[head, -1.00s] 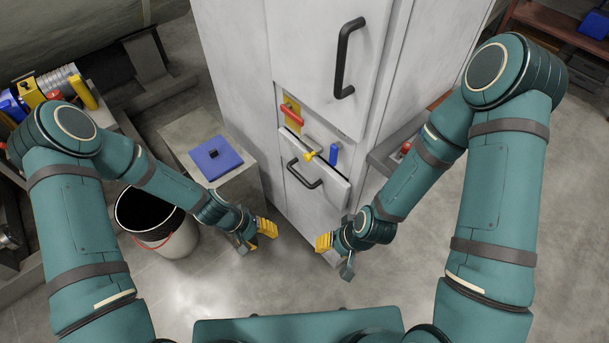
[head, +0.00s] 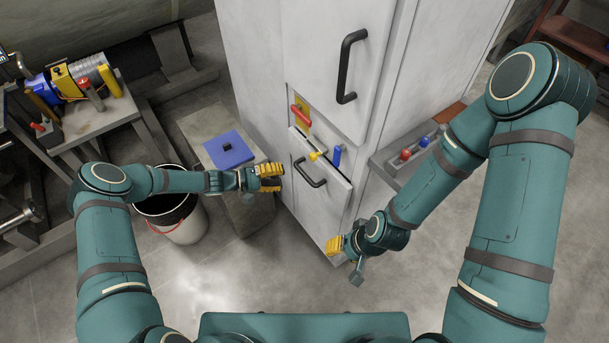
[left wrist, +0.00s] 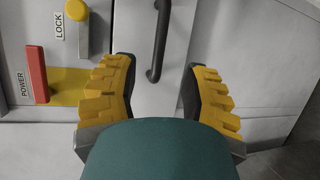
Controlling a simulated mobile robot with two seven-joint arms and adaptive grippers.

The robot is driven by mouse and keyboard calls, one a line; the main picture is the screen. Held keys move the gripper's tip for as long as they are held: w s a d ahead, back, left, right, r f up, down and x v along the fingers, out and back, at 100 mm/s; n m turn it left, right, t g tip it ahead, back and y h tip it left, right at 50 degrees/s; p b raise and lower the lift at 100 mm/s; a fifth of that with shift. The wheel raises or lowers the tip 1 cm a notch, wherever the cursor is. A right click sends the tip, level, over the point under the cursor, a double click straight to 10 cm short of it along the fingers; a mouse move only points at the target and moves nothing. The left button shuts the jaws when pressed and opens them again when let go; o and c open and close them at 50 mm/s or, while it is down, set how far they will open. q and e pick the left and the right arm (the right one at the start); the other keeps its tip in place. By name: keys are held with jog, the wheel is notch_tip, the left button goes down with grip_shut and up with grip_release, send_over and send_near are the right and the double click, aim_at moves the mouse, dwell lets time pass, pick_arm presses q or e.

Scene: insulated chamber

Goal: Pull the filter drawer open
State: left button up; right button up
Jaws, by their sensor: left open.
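The filter drawer (head: 328,190) is a light grey front low on the tall cabinet, with a black bar handle (head: 310,172). A yellow lock knob (head: 315,156) sits at its top edge. My left gripper (head: 273,177) is open and empty, just left of the handle and apart from it. In the left wrist view the handle (left wrist: 160,45) lies ahead between the two yellow fingers (left wrist: 158,88), beyond their tips. The knob there (left wrist: 76,12) is beside a "LOCK" label. My right gripper (head: 336,245) is low in front of the cabinet, its finger gap unclear.
A blue pad (head: 228,150) lies on a block at left, near a bucket (head: 175,220). A side shelf (head: 385,160) juts out right.

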aim_at(304, 174)
pick_arm(q)
jog(key=x, duration=0.8)
jog(key=shift+d+b, duration=0.25)
jog(key=shift+b, duration=0.15)
jog(key=shift+c, duration=0.4)
grip_shut()
